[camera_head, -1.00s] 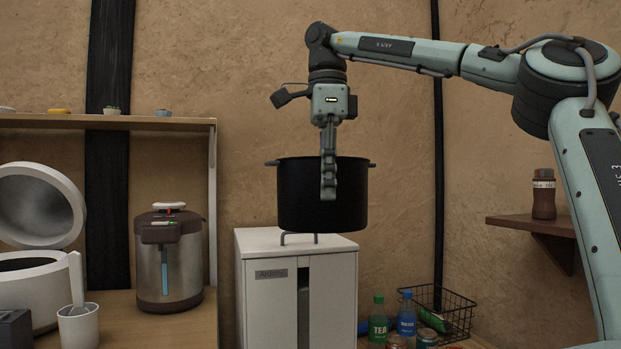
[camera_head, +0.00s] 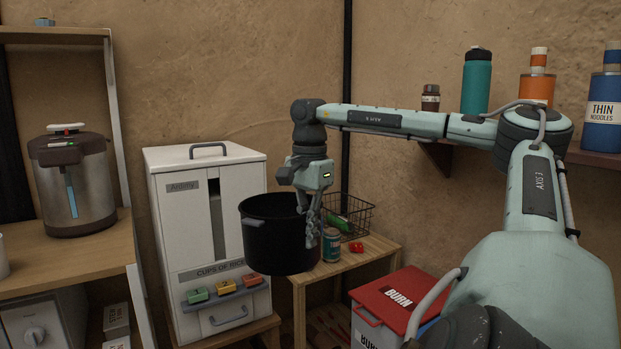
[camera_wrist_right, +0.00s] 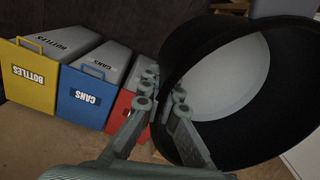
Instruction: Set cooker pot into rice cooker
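The black cooker pot (camera_head: 270,240) hangs in the air, upright or nearly so, in front of the white rice dispenser and the small wooden table. My right gripper (camera_head: 312,228) is shut on the pot's wall at its right side. In the right wrist view the fingers (camera_wrist_right: 164,92) pinch the wall of the pot (camera_wrist_right: 188,52), whose pale inner bottom looks empty. The rice cooker is out of view now. My left gripper is not in view.
The white rice dispenser (camera_head: 163,217) stands close behind the pot. A wooden table (camera_head: 352,262) with a can (camera_head: 331,246) and wire basket (camera_head: 361,212) is behind right. Left is a wooden shelf (camera_head: 84,257) with a water boiler (camera_head: 75,185). Bins (camera_head: 393,298) stand lower right.

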